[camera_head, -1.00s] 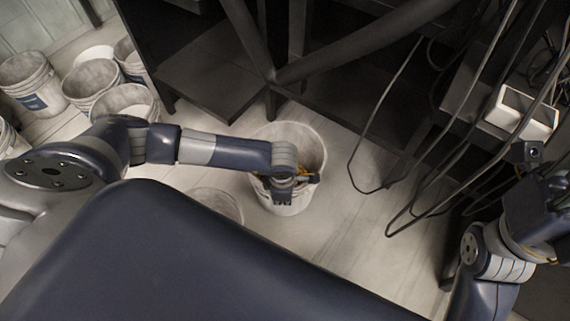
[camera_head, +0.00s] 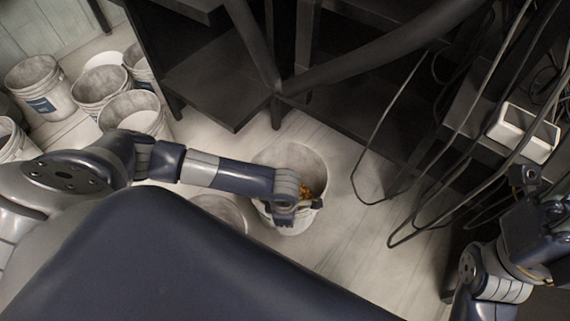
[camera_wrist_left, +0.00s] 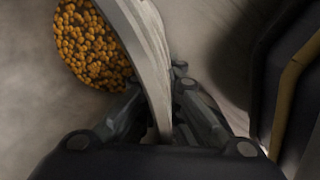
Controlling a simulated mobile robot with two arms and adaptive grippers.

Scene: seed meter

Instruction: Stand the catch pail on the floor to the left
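The catch pail (camera_head: 312,160) is a pale, open-topped bucket below the dark frame in the head view. Orange-yellow grains (camera_wrist_left: 92,45) lie inside it. My left gripper (camera_head: 297,212) is at its near rim. In the left wrist view, the pail's wall (camera_wrist_left: 148,45) runs between the two fingers (camera_wrist_left: 157,95) of the left gripper, which look closed on it. I cannot tell whether the pail's base touches the floor. My right arm is at the right edge, and its gripper (camera_head: 535,215) is dark and partly cut off; its fingers are unclear.
Another round pale container (camera_head: 220,209) is partly hidden under my left arm. Several white buckets (camera_head: 42,88) stand at the upper left. A dark metal frame (camera_head: 215,88) rises behind the pail. Black cables (camera_head: 390,205) hang at right. Pale floor (camera_head: 345,235) is clear right of the pail.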

